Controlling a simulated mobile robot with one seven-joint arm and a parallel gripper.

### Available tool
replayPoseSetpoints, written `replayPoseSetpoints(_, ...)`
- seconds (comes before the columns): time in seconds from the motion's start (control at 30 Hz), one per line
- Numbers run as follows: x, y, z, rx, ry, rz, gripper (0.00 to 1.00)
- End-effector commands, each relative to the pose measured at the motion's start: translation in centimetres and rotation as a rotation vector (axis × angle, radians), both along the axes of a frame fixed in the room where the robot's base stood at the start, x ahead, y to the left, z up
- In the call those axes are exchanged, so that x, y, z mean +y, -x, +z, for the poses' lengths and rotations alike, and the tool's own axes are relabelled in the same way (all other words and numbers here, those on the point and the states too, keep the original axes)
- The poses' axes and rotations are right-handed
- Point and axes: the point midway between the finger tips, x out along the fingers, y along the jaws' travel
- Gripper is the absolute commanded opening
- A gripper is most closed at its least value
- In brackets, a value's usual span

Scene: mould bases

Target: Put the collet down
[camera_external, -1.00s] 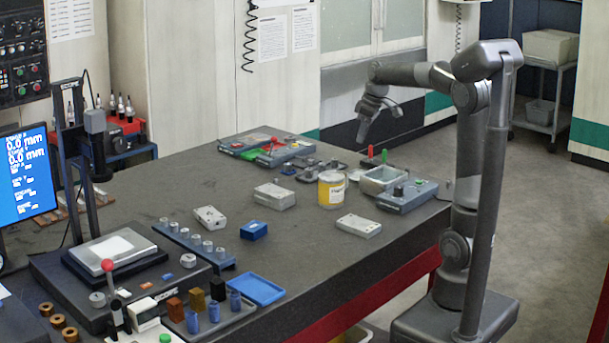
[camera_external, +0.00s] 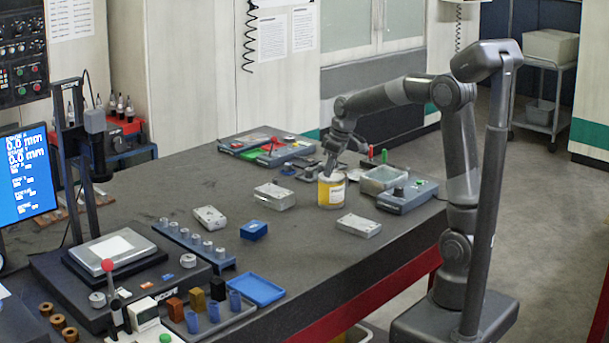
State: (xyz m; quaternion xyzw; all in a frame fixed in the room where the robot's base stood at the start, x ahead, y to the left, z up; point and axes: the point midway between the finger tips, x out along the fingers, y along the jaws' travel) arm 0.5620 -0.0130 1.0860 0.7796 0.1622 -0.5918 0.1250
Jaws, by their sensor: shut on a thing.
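My gripper (camera_external: 329,166) is just above and behind the yellow tin (camera_external: 331,192) with a white label, near the right part of the bench. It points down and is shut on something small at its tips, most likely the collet. The thing is too small and too dark against the fingers to make out its shape. I cannot tell whether it is over the tin's mouth or behind it. Several small silver cylinders stand in a blue rack (camera_external: 222,262) at the front left of the bench.
Grey mould blocks (camera_external: 274,196), (camera_external: 359,225) and a small blue box (camera_external: 253,230) lie around the tin. A grey open box (camera_external: 384,178) and a control box (camera_external: 407,196) stand to its right.

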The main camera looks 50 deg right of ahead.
Motion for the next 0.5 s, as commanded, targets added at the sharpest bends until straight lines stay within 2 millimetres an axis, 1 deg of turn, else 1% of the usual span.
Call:
replayPoseSetpoints(0.17, -0.01, -0.01, 0.06, -0.001, 0.0, 0.0, 0.0)
replayPoseSetpoints(0.3, -0.01, 0.01, -0.28, 0.0, 0.0, 0.0, 0.0)
replayPoseSetpoints(0.33, -0.01, 0.02, -0.23, 0.0, 0.0, 0.0, 0.2)
replayPoseSetpoints(0.5, -0.02, 0.01, -0.21, 0.0, 0.0, 0.0, 0.34)
